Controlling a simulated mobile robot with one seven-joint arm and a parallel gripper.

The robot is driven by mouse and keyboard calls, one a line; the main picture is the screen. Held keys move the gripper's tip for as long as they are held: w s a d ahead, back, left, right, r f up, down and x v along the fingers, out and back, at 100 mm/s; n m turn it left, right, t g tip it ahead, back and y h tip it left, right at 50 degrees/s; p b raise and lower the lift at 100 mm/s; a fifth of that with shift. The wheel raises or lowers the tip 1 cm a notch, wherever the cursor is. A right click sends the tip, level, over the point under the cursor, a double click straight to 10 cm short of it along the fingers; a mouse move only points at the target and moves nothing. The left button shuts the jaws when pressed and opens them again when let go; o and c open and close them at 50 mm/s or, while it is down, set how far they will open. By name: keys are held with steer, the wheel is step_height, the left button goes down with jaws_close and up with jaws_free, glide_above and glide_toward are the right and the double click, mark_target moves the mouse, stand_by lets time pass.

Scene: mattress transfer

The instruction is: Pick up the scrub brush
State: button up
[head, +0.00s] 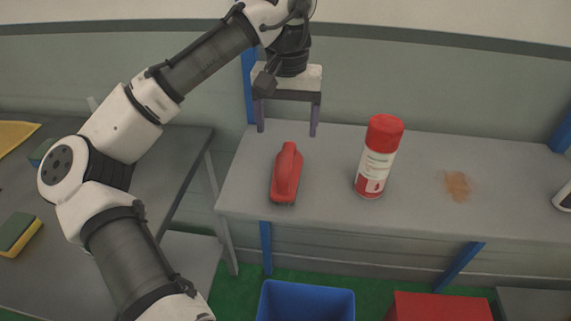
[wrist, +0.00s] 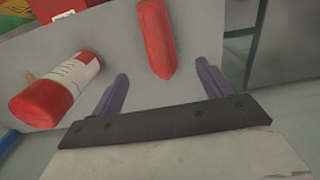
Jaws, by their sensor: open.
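The red scrub brush (head: 286,175) lies on the grey table, handle toward the back and bristles down. It also shows in the wrist view (wrist: 156,40), between and beyond the finger tips. My gripper (head: 287,116) hangs over the back left of the table, pointing down, above and behind the brush. Its two purple-grey fingers (wrist: 163,90) are spread apart with nothing between them. The gripper does not touch the brush.
A red-capped spray can (head: 378,157) stands right of the brush; it also shows in the wrist view (wrist: 56,90). A brown stain (head: 457,185) marks the table (head: 335,208) farther right. A blue bin (head: 306,302) and a red bin (head: 440,307) stand below the front edge. Sponges lie on the left table.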

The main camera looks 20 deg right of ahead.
mark_target(287, 154)
step_height(287, 154, down, 6)
steer(key=shift+r, duration=0.15)
steer(key=shift+f+p, duration=0.95)
steer(key=shift+f, duration=1.7)
steer(key=c, duration=1.1)
